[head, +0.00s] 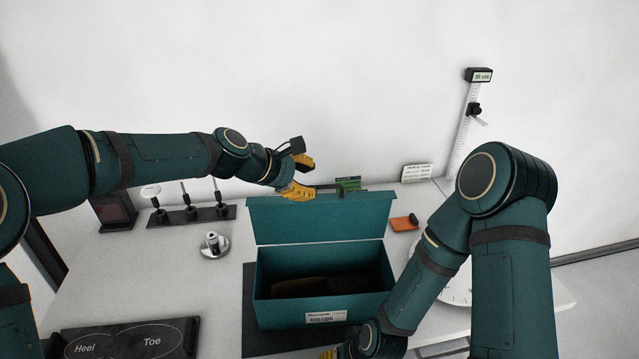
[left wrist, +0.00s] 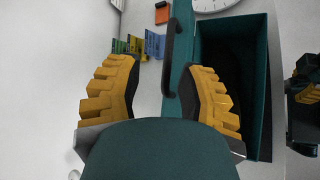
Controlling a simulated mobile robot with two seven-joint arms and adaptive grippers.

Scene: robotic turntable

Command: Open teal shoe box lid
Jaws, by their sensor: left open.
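The teal shoe box (head: 276,310) stands on the table with its front label facing me. Its teal lid (head: 320,220) is raised, standing roughly upright along the box's back edge. Dark brown contents show inside. A dark handle (left wrist: 170,58) is on the lid. My left gripper (head: 299,176) is at the lid's top edge, near the handle. In the left wrist view its yellow fingers (left wrist: 162,68) are apart, with the lid edge and handle between them; I cannot tell whether they touch. My right gripper (head: 329,354) is mostly cut off at the bottom, in front of the box.
A black Heel/Toe board (head: 125,343) lies front left. A small metal piece (head: 213,244) and a black stand with upright tools (head: 190,215) are left of the box. An orange item (head: 404,223) and a tall gauge (head: 463,125) are to the right. A white wall stands behind.

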